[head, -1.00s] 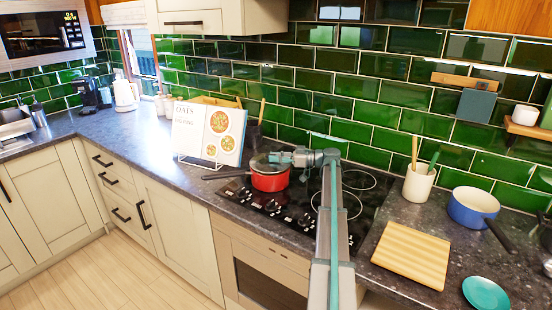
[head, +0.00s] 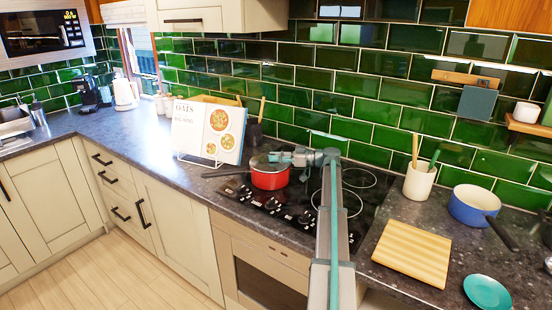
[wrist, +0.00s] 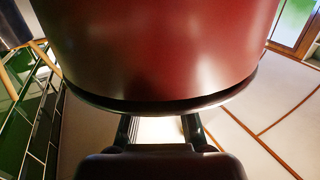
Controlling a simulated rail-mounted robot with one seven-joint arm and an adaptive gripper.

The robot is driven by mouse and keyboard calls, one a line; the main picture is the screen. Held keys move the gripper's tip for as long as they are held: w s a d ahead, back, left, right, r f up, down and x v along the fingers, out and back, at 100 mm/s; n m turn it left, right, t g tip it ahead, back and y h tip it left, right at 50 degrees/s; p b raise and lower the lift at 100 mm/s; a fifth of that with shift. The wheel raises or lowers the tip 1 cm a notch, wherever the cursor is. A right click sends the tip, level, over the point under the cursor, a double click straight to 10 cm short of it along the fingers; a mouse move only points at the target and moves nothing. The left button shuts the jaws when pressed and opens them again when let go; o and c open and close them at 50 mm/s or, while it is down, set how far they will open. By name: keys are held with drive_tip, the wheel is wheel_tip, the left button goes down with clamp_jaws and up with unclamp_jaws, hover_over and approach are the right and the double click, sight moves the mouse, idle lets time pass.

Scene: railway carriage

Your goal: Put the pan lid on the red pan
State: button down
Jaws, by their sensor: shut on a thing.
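The red pan (head: 270,180) stands on the hob with its dark handle pointing left. My gripper (head: 285,158) is at the pan's top right. In the wrist view, the red pan (wrist: 160,45) fills the upper middle. The thin greyish rim of the pan lid (wrist: 228,97) curves along the pan's edge, with a dark band between them. My gripper (wrist: 157,130) is at the lid's outer side, shut on the lid. The lid's knob and the fingertips are hidden. I cannot tell whether the lid is fully seated.
A recipe book on a stand (head: 208,132) is left of the pan, with a utensil holder (head: 254,135) behind. To the right are a utensil crock (head: 419,181), a blue pan (head: 472,207), a wooden board (head: 412,253) and a teal plate (head: 487,292). The hob's right side is partly under my arm.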

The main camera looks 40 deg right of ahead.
drive_tip(key=shift+f+b, duration=0.3)
drive_tip(key=shift+b, duration=0.05)
drive_tip(key=c, duration=1)
unclamp_jaws()
drive_tip(key=shift+d, duration=0.1)
drive_tip(key=v, duration=1.2)
